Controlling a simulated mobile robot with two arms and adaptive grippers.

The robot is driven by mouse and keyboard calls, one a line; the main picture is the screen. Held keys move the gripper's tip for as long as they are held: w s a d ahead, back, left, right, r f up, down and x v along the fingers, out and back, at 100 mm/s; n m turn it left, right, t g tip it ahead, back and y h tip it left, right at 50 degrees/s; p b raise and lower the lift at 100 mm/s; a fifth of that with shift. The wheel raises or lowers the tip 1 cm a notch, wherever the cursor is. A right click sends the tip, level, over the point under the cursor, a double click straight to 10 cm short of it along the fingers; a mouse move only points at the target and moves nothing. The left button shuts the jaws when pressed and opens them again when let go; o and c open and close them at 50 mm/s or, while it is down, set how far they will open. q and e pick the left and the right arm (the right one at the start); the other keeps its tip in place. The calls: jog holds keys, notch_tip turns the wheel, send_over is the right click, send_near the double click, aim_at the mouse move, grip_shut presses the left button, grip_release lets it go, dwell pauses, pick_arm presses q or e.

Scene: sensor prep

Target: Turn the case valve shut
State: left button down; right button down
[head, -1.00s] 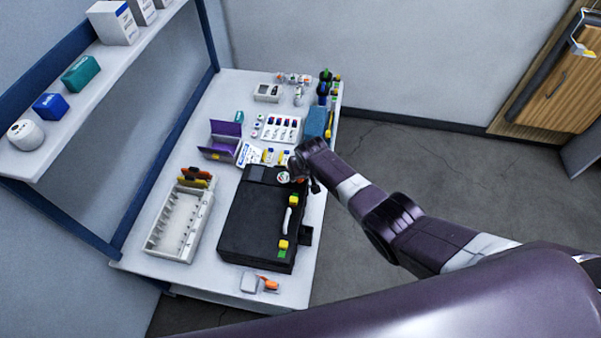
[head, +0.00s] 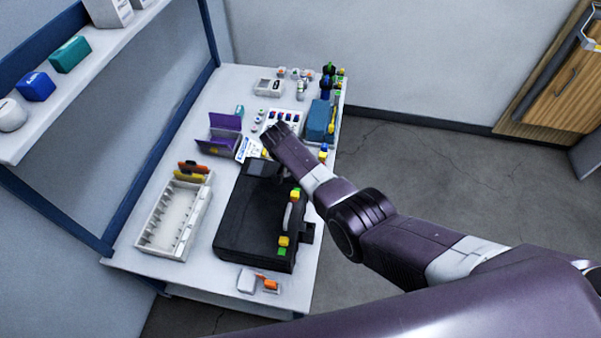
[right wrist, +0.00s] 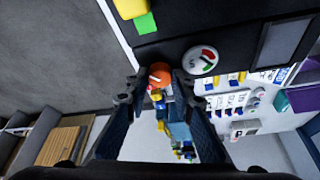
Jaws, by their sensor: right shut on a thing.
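The black case (head: 250,232) lies closed on the table in the head view. In the right wrist view its dark lid (right wrist: 235,38) is at the top. My right gripper (right wrist: 159,82) is shut on a small orange knob (right wrist: 160,71), taken to be the case valve, at the case's edge. A round white dial (right wrist: 200,60) with red and green marks sits right beside the knob. In the head view my right arm hides the dial and most of the gripper. My left gripper is not in view.
A white slotted tray (head: 153,238) stands left of the case. A purple box (head: 224,122), a blue box (head: 319,118) and several small items stand behind it. A small white holder with an orange piece (head: 247,282) lies in front. Floor is clear right of the table.

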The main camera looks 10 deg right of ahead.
jog(key=shift+s+f+m+b, duration=0.15)
jog(key=shift+m+b, duration=0.15)
jog(key=shift+m, duration=0.2)
jog(key=shift+a, duration=0.1)
jog(key=c, duration=1.7)
grip_release()
jog(key=shift+o, duration=0.2)
jog(key=shift+r, duration=0.25)
jog(key=shift+w+r, duration=0.2)
jog(key=shift+r, duration=0.45)
notch_tip(320, 180, up, 8)
jog(key=shift+r, duration=0.2)
